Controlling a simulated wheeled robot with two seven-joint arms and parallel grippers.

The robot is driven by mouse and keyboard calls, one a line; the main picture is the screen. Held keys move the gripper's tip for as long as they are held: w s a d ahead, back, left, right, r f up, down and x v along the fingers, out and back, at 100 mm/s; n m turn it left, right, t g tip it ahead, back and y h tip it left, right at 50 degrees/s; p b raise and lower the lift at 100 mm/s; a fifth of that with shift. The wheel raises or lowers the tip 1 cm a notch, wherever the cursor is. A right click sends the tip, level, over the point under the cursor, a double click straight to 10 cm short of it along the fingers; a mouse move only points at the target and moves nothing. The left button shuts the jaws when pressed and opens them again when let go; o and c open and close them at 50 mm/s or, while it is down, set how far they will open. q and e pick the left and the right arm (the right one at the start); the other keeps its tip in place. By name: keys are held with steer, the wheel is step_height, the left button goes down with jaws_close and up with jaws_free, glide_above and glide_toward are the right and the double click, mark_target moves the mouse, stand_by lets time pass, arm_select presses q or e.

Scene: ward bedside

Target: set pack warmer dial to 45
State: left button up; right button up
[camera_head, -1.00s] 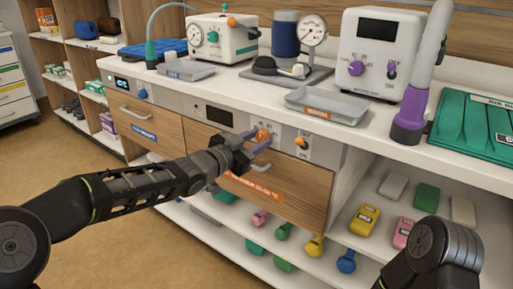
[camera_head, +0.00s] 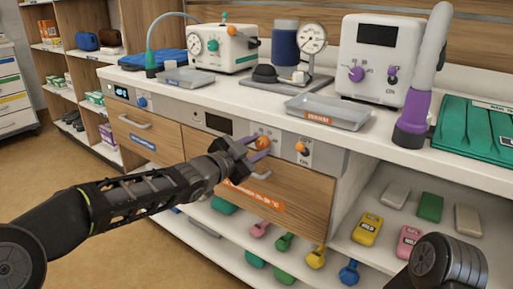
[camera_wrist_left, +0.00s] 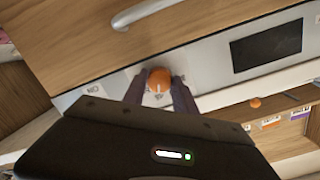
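The orange pack warmer dial (camera_head: 263,143) is on the grey panel above a wooden drawer with an orange label (camera_head: 253,195). A dark display (camera_head: 218,124) is left of it. My left gripper (camera_head: 260,147) is at the dial, with a purple-grey finger on each side. In the left wrist view the dial (camera_wrist_left: 158,79) lies between the fingertips (camera_wrist_left: 158,85). A thin gap seems to show beside it, so the fingers look open around it. The dial's marks are too small to read. My right arm shows at the lower right; its gripper is out of view.
A second orange switch (camera_head: 302,148) sits right of the dial. The drawer handle (camera_head: 247,170) is just below my left gripper. A grey tray (camera_head: 328,110) and white devices stand on the counter above. Coloured weights (camera_head: 315,257) lie on the shelf below.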

arm_select(q)
steer(key=o, duration=0.4)
steer(key=p+v, duration=0.2)
steer(key=v, duration=0.5)
steer(key=shift+s+a, duration=0.25)
steer(key=shift+s, duration=0.1)
